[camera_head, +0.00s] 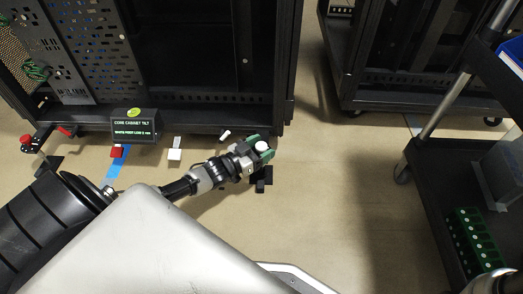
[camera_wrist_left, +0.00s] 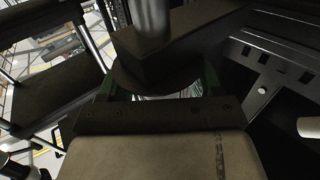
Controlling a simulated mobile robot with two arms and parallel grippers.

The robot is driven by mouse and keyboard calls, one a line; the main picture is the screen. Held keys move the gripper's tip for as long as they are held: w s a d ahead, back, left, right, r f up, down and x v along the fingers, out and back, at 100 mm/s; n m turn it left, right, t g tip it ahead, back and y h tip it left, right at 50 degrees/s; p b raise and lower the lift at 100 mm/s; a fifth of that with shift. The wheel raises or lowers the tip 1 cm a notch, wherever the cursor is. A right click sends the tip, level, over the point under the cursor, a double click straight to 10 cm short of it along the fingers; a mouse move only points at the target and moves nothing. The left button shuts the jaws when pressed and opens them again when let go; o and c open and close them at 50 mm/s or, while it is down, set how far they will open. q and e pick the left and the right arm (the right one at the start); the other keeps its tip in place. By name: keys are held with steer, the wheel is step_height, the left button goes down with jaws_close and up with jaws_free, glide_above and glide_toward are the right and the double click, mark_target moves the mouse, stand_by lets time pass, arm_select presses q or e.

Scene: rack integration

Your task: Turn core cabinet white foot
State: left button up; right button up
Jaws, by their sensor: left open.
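The black core cabinet (camera_head: 200,122) stands at the upper left of the head view. A small sign (camera_head: 134,126) in front of it reads "CORE CABINET TILT". A round white foot top (camera_head: 262,146) shows near the cabinet's right front corner. My left gripper (camera_head: 259,147) is there, its green fingertips open on either side of the white top; contact cannot be told. In the left wrist view, a grey post and dark round disc (camera_wrist_left: 150,75) lie between the spread green fingers (camera_wrist_left: 158,86).
A second black cabinet (camera_head: 400,95) and a cart (camera_head: 445,150) stand right. The floor between is clear.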

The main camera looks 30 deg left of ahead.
arm_select(q)
steer(key=shift+w, duration=0.1)
steer(key=c, duration=0.9)
steer(key=shift+m+h, duration=0.4)
steer(key=m+g+h+b, duration=0.2)
steer(key=m+g+h, duration=0.2)
steer(key=h, duration=0.1)
steer(key=shift+h+b, duration=0.3)
steer(key=shift+b, duration=0.1)
steer(key=shift+m+g+h+b, duration=0.35)
steer(key=shift+m+g+h, duration=0.9)
steer(key=shift+g, duration=0.35)
